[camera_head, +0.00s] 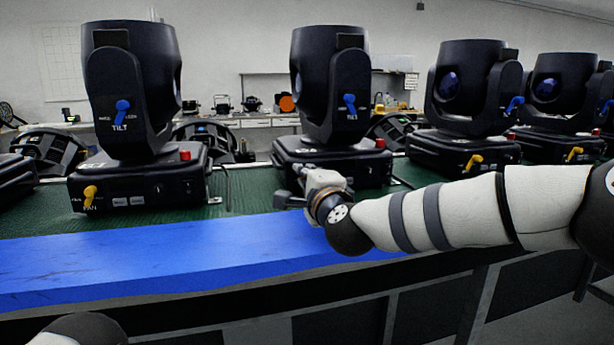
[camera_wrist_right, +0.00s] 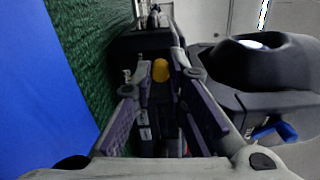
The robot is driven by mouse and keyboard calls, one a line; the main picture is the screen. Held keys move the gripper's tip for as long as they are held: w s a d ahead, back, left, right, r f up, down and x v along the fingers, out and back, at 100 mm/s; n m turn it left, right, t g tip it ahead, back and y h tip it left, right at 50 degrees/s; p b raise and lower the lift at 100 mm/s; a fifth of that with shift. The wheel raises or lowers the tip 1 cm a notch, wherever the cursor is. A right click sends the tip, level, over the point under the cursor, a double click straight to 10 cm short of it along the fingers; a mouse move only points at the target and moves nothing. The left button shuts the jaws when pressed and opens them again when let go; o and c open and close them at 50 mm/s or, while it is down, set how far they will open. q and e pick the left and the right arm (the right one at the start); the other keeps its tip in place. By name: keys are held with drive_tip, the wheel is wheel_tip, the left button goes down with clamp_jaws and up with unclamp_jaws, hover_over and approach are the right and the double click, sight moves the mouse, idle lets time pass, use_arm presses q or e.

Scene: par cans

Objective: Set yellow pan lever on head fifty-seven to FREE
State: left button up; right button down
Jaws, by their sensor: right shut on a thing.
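My right gripper (camera_head: 290,196) reaches from the right to the front base of the second moving head (camera_head: 330,90) from the left in the head view. In the right wrist view, a yellow pan lever (camera_wrist_right: 160,70) sits between the fingertips of my right gripper (camera_wrist_right: 160,73), which is shut on it. In the head view that lever is hidden behind my gripper and wrist. Its FREE marking and the head's number cannot be read. A blue tilt lever (camera_head: 349,103) shows on the same head's side. My left gripper is out of view.
Another moving head (camera_head: 130,85) stands at left with its own yellow lever (camera_head: 89,196). More heads (camera_head: 470,90) stand at right with yellow levers. They stand on a green mat (camera_head: 240,205) behind a blue bench edge (camera_head: 170,258). The blue strip left of my arm is clear.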

idle(0.3)
drive_tip(key=c, duration=1.6)
unclamp_jaws()
drive_tip(key=v, duration=1.2)
